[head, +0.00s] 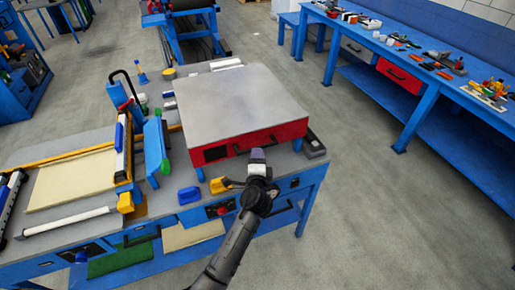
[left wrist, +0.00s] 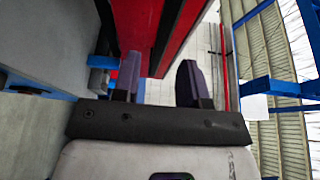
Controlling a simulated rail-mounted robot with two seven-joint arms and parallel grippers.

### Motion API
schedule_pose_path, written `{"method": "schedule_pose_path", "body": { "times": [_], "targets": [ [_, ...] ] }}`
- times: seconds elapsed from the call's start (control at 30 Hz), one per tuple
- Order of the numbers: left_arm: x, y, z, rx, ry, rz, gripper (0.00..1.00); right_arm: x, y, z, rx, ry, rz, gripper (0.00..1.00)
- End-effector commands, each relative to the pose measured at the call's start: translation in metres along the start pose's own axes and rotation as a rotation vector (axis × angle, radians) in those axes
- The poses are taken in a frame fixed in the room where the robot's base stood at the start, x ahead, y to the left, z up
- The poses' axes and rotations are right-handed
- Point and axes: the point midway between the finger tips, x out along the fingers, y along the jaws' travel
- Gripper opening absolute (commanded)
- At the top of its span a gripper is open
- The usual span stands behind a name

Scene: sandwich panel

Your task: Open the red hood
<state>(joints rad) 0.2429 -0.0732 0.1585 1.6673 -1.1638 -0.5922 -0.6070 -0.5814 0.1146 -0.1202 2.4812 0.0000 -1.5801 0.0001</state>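The red hood (head: 286,132) is a wide box with a flat grey top and a red front face, sitting on the blue workbench. It looks closed, with its top lying flat. My left gripper (head: 257,155) is right at the middle of the hood's front face; I cannot tell whether it touches. In the left wrist view, the fingers of my left gripper (left wrist: 158,78) stand apart with nothing clearly held between them. The red face of the hood (left wrist: 139,28) shows just beyond the left finger. My right gripper is not in view.
A dark tray (head: 314,146) is at the hood's right corner. Open floor (head: 375,190) lies right of the bench.

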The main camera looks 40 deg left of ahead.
Motion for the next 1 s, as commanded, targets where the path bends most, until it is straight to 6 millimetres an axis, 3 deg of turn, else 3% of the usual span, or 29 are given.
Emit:
{"method": "schedule_pose_path", "body": {
  "times": [0.3, 0.8, 1.0],
  "targets": [
    [0.039, 0.000, 0.000, -0.001, 0.000, -0.001, 0.39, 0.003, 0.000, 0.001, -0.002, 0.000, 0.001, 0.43],
    [0.048, 0.000, 0.000, -0.001, 0.001, 0.000, 0.39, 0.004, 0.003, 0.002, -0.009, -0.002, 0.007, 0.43],
    [0.047, 0.000, 0.000, -0.001, 0.001, 0.001, 0.20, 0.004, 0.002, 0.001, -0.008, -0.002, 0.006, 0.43]
  ]
}}
